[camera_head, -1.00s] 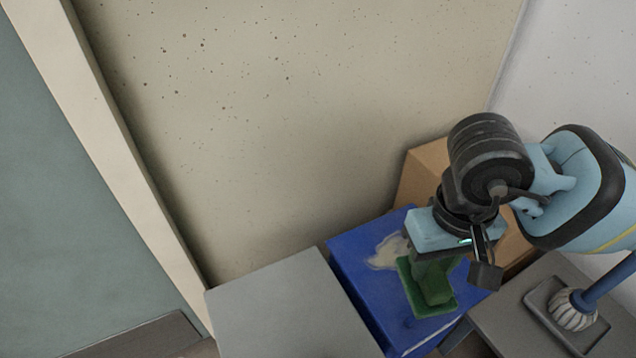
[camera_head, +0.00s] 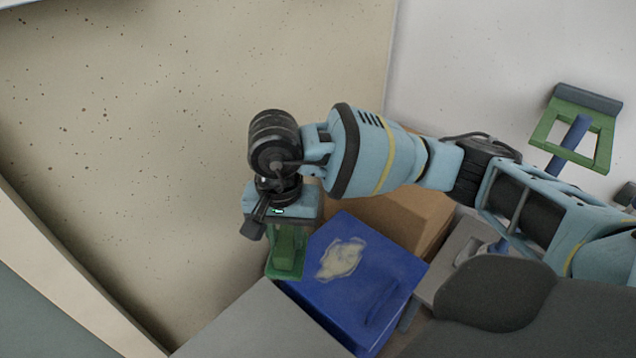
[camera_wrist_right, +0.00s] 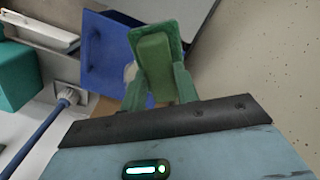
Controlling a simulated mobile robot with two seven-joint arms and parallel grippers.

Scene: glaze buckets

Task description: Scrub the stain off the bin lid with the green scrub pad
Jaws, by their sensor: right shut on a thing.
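The blue bin lid (camera_head: 375,275) shows in the middle of the head view, with a pale yellowish stain (camera_head: 340,258) on its upper left part. My right gripper (camera_head: 287,228) is shut on the green scrub pad (camera_head: 286,262). The pad is at the lid's left edge, to the left of the stain; I cannot tell whether it touches the lid. In the right wrist view the pad (camera_wrist_right: 155,62) sits between the fingers, and the blue lid (camera_wrist_right: 103,58) lies behind it. The pad hides most of the stain there. My left gripper is not in view.
A grey box top (camera_head: 262,325) adjoins the lid at the lower left. A cardboard box (camera_head: 405,218) stands behind the lid, against the wall. A green wall holder (camera_head: 560,122) with a blue handle is at the upper right. A speckled wall rises close behind my gripper.

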